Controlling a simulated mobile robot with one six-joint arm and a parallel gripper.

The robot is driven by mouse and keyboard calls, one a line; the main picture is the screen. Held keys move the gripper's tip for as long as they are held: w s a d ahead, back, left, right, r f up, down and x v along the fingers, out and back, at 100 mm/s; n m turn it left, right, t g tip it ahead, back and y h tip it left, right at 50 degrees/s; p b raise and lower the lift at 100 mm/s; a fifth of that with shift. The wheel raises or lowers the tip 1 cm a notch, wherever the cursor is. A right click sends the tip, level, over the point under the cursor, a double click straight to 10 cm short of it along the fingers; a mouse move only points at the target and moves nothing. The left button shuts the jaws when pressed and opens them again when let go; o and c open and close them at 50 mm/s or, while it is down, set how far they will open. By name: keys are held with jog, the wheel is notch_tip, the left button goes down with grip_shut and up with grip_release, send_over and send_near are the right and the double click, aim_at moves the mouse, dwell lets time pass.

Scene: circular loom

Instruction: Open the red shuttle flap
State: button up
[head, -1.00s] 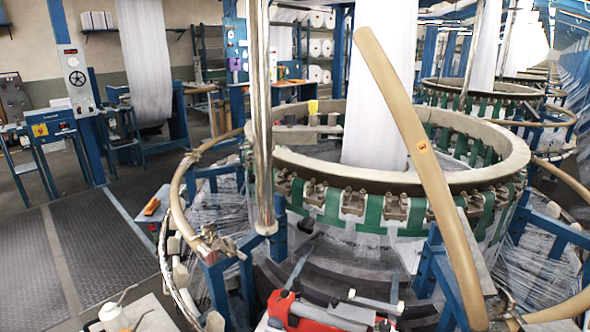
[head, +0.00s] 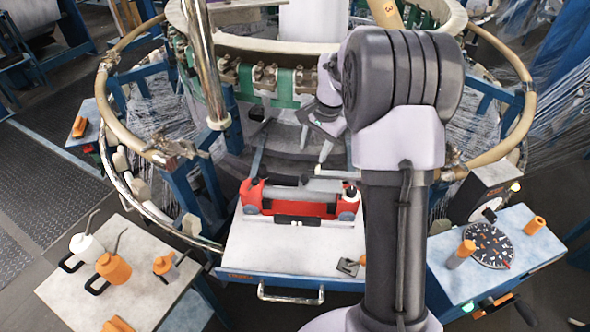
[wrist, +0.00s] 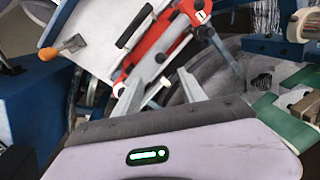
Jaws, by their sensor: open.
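The red shuttle (head: 285,207) lies on the pale tray (head: 290,248) at the front of the loom. It has a grey bar along its top and a black handle on its front. I cannot tell which part is its flap or how the flap stands. My gripper (head: 313,147) is above and behind the shuttle, apart from it. In the wrist view the shuttle (wrist: 150,48) lies tilted beyond my gripper (wrist: 160,86), whose two fingers are spread with nothing between them.
The loom ring (head: 262,46) stands behind the shuttle. A steel post (head: 206,75) rises at its left. A side table (head: 75,290) holds several bottles, and a blue-edged table (head: 510,250) holds a dial. A grey clip (head: 348,266) lies on the tray.

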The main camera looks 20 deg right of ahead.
aim_at(305, 176)
jog(key=f+b, duration=0.1)
jog(key=f, duration=0.3)
jog(key=w+a+f+b, duration=0.1)
jog(key=f+b, duration=0.1)
jog(key=f, duration=0.3)
jog(key=w+f+b, duration=0.1)
jog(key=f, duration=0.3)
jog(key=shift+w+a+f, duration=0.15)
jog(key=shift+w+f, duration=0.1)
grip_shut()
dwell(0.6)
